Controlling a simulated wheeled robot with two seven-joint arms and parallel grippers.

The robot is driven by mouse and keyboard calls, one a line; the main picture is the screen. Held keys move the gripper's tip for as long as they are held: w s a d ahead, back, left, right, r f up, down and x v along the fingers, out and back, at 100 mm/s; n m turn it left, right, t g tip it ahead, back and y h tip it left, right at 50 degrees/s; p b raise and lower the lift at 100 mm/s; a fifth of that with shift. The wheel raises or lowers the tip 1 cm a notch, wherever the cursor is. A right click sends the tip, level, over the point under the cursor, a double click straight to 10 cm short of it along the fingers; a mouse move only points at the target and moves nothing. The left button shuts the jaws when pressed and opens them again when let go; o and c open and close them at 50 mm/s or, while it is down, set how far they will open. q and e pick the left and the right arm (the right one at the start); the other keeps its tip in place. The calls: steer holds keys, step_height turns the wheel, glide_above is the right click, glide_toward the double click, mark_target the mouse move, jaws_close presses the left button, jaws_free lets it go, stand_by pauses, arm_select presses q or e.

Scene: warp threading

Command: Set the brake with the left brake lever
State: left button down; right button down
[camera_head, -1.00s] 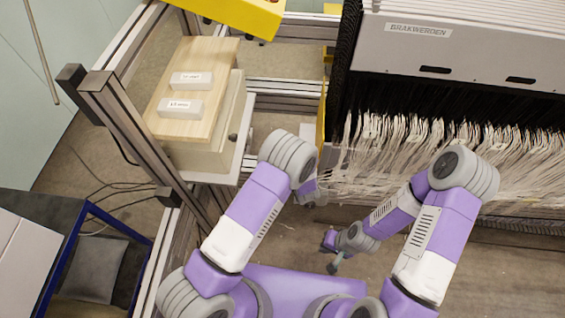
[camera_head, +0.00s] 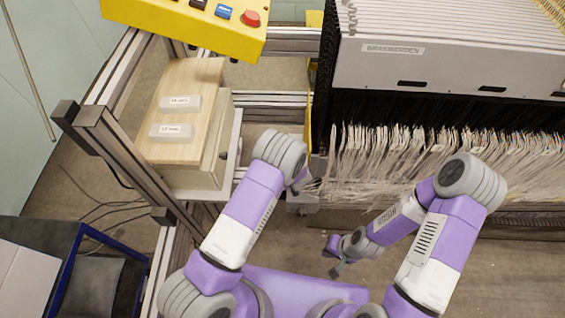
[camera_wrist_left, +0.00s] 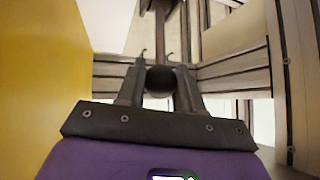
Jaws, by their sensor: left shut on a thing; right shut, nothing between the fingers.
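In the left wrist view the brake lever shows as a dark round knob (camera_wrist_left: 160,80). My left gripper (camera_wrist_left: 160,72) has its two fingers closed on either side of this knob, holding it. My right gripper (camera_head: 336,269) is shut and empty, low in front of the loom and above the floor.
The loom (camera_head: 425,65) with hanging white threads (camera_head: 430,150) fills the right. A yellow control box (camera_head: 185,22) with buttons is at the top. Two labelled blocks (camera_head: 180,104) (camera_head: 171,132) lie on a wooden board (camera_head: 205,85). A yellow panel (camera_wrist_left: 40,80) stands close left of the left gripper.

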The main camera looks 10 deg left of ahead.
arm_select(q)
steer(key=shift+w+r, duration=0.25)
steer(key=c, duration=1)
jaws_free()
steer(key=shift+o, duration=1.1)
steer(key=shift+f, duration=0.1)
steer(key=shift+s, duration=0.1)
steer(key=p+v, duration=0.2)
steer(key=v, duration=0.5)
steer(key=shift+s+d, duration=0.2)
steer(key=shift+a, duration=0.1)
